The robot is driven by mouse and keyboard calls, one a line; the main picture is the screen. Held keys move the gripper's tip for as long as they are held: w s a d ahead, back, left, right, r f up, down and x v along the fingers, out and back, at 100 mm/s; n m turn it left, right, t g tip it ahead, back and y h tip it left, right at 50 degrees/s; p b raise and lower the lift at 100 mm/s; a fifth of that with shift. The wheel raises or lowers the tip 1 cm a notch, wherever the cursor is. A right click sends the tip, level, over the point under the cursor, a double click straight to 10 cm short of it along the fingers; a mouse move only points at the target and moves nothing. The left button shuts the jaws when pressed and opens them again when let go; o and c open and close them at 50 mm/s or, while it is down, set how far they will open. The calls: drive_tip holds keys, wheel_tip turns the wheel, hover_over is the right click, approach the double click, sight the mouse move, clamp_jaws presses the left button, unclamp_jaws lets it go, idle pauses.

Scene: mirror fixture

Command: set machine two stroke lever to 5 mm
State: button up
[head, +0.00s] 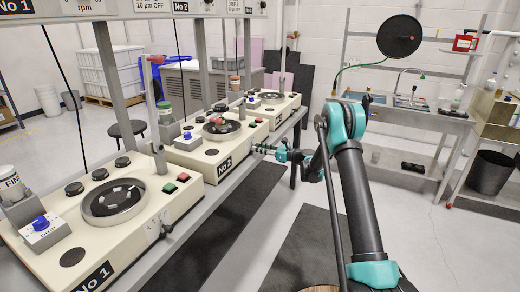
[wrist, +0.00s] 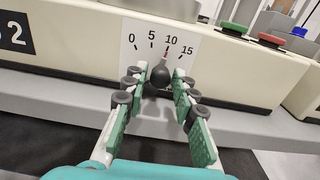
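Machine two (head: 199,161), a cream housing marked "No 2", is the middle machine on the bench in the head view. In the wrist view its front panel carries a white scale plate (wrist: 139,47) marked 0, 5, 10 and 15. The stroke lever has a round black knob (wrist: 160,77) and a red pointer (wrist: 165,55), which stands close to the 10 mark. My gripper (wrist: 161,72) is open, with one green-backed finger on each side of the knob. I cannot tell whether either finger touches it. In the head view my gripper (head: 260,149) is at the machine's front right.
Machine two's green (wrist: 233,28) and red (wrist: 271,39) buttons sit on top, right of the scale. Machine one (head: 95,225) is nearer, and another machine (head: 275,103) stands behind. The bench edge (wrist: 225,122) runs below the panel. Dark mats (head: 225,235) lie on open floor.

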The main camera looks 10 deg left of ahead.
clamp_jaws()
drive_tip(key=n, duration=0.2)
drive_tip(key=s+n, duration=0.1)
drive_tip(key=n, duration=0.1)
drive_tip(key=shift+a, duration=0.2)
drive_tip(key=shift+o, duration=2)
unclamp_jaws()
drive_tip(key=v, duration=1.2)
